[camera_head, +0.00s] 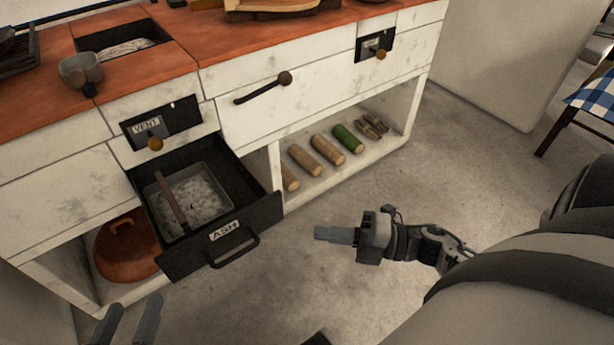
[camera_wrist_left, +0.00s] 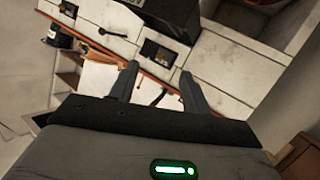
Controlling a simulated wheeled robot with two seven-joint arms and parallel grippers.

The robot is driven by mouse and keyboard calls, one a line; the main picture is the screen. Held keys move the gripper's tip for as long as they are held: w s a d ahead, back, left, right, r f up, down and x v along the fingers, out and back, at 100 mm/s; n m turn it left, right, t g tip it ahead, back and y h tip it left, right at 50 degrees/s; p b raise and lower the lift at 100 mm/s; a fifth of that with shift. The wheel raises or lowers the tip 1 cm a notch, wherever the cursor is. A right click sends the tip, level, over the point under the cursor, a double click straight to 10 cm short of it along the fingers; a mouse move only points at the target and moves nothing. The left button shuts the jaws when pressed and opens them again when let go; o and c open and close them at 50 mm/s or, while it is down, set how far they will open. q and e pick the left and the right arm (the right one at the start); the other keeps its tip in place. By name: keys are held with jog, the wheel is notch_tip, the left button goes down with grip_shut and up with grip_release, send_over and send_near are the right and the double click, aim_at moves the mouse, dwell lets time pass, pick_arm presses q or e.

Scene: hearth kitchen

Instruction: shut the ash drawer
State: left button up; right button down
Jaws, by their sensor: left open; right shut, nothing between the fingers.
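The ash drawer (camera_head: 258,217) is pulled out of the white stove front in the head view. Its black front carries an "ASH" label and a black bar handle (camera_head: 234,251). Inside it sits a grey pan (camera_head: 219,180) of pale ash with a brown-handled tool (camera_head: 172,202) in it. My left gripper (camera_head: 132,322) is open at the lower left edge, in front of the stove and apart from the drawer. Its two fingers also show spread in the left wrist view (camera_wrist_left: 160,85). My right gripper (camera_head: 318,234) is shut and empty, to the right of the drawer handle, not touching it.
A "VENT" plate with a knob (camera_head: 155,143) is above the drawer. A brown lidded pot (camera_head: 126,249) stands in the niche left of it; several logs (camera_head: 327,150) lie in the niche to its right. The floor (camera_head: 300,285) in front is clear.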

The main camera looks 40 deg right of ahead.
aim_at(251, 212)
jog(key=x, duration=0.3)
jog(key=w+d+b+x, duration=0.1)
jog(key=x, duration=0.3)
jog(key=w+b+x, duration=0.1)
jog(key=x, duration=0.3)
jog(key=shift+w+d, duration=0.1)
jog(key=shift+d, duration=0.15)
pick_arm(q)
jog(key=shift+w+d+r+n+h, duration=0.15)
jog(key=shift+d+r+n+h, duration=0.1)
jog(key=shift+d+n+h, duration=0.2)
pick_arm(e)
jog(key=shift+w, duration=0.1)
pick_arm(q)
jog(key=shift+a+r, duration=0.1)
